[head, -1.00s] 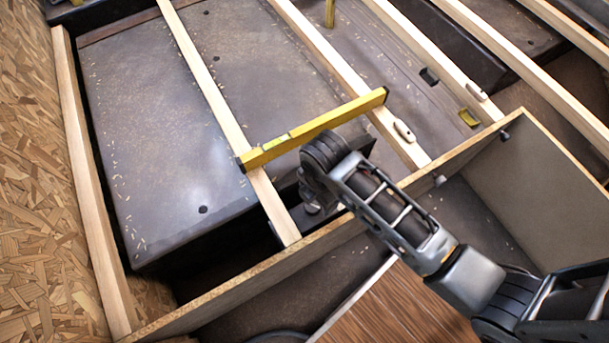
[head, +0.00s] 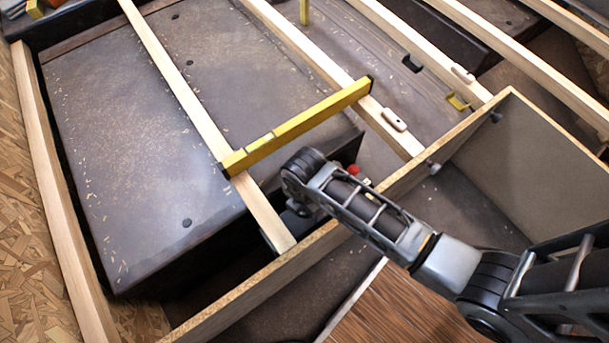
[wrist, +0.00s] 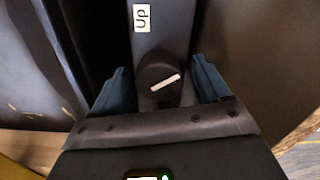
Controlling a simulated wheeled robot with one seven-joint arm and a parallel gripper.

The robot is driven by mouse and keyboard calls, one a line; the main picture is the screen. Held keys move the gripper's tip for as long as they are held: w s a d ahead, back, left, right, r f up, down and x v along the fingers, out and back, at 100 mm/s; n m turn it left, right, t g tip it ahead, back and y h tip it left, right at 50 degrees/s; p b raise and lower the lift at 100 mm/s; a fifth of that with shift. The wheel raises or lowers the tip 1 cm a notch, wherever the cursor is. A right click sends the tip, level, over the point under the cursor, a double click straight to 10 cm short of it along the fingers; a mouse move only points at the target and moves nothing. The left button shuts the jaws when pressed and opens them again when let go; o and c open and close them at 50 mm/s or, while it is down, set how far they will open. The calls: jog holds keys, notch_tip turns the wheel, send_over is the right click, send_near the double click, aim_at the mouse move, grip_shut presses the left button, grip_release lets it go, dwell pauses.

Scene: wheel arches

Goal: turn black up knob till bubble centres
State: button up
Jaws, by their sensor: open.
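The black knob (wrist: 158,70) with a white pointer line shows in the wrist view on a dark grey strip, below a white label (wrist: 142,17) reading UP. Its pointer is slanted, its right end higher. My gripper (wrist: 162,84) is open, with one blue finger on each side of the knob; I see gaps and cannot tell its height above it. In the head view my arm hides the knob and gripper. A yellow spirit level (head: 300,124) lies across two wooden battens. Its vial (head: 262,141) is too small to read the bubble.
Pale battens (head: 178,82) run over the dark wheel arch box (head: 130,150). A wooden board (head: 262,285) crosses in front, under my arm. A small red part (head: 354,170) shows just beyond my arm. A yellow block (head: 458,102) sits at right.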

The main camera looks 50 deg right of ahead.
jog(key=c, duration=1)
jog(key=shift+c, duration=0.2)
jog(key=shift+r+m+p, duration=0.15)
jog(key=shift+m+p, duration=0.15)
jog(key=shift+p, duration=0.15)
